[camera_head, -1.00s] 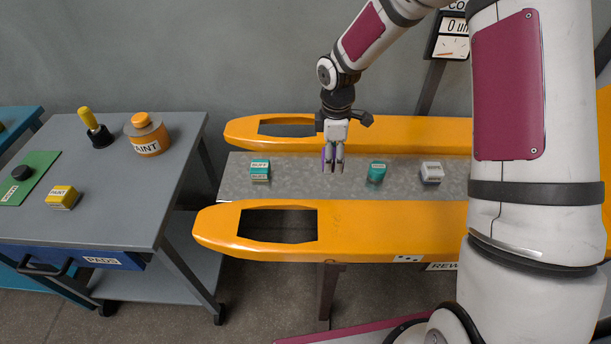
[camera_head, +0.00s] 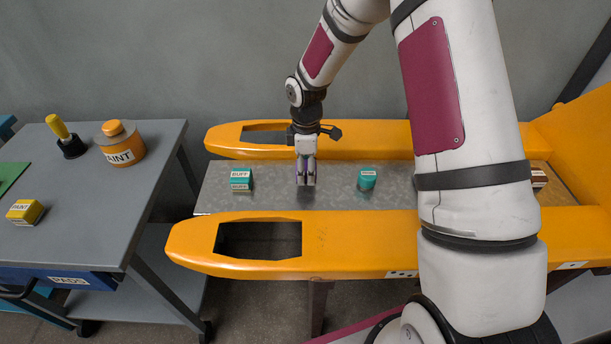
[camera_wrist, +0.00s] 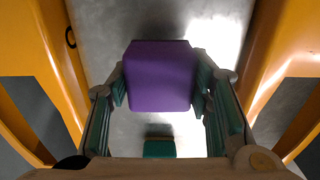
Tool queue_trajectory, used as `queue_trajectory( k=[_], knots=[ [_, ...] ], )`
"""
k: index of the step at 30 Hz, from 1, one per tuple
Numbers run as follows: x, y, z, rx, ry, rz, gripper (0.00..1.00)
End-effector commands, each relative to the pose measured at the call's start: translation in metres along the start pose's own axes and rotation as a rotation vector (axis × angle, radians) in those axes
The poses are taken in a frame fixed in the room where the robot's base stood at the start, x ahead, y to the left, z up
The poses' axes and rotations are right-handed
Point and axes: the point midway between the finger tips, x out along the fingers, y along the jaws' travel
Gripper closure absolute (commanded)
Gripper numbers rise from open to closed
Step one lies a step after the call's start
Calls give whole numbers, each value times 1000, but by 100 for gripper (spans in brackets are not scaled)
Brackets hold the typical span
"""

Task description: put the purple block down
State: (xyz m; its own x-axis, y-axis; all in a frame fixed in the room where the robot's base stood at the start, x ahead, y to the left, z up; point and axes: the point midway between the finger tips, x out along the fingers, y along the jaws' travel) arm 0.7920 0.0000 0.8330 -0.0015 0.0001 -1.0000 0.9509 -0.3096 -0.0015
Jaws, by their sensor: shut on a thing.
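The purple block (camera_wrist: 160,76) fills the middle of the wrist view, held between the two fingers of my gripper (camera_wrist: 160,88). In the head view my gripper (camera_head: 306,180) points down over the grey metal conveyor surface (camera_head: 330,198), between two teal blocks. Only a thin purple sliver of the block shows there, mostly hidden by the fingers. My gripper is shut on the purple block. I cannot tell whether the block touches the surface below it.
A teal block labelled BUFF (camera_head: 240,180) stands left of my gripper and another teal piece (camera_head: 367,179) right of it. Orange rails (camera_head: 340,245) border the surface front and back. A grey cart (camera_head: 75,215) with a paint pot (camera_head: 120,146) and yellow block (camera_head: 25,212) stands left.

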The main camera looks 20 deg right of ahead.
Motion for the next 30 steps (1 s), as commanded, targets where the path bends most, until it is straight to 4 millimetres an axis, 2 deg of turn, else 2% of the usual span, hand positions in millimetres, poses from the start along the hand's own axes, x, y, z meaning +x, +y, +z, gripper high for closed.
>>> queue_trajectory(
  k=[6,18,19,21,30],
  knots=[
    [29,-1,-1,0,0,-2,100],
    [34,0,0,0,0,0,100],
    [33,0,0,0,0,0,47],
    [33,0,0,0,0,0,34],
    [32,0,0,0,0,0,34]
  ],
)
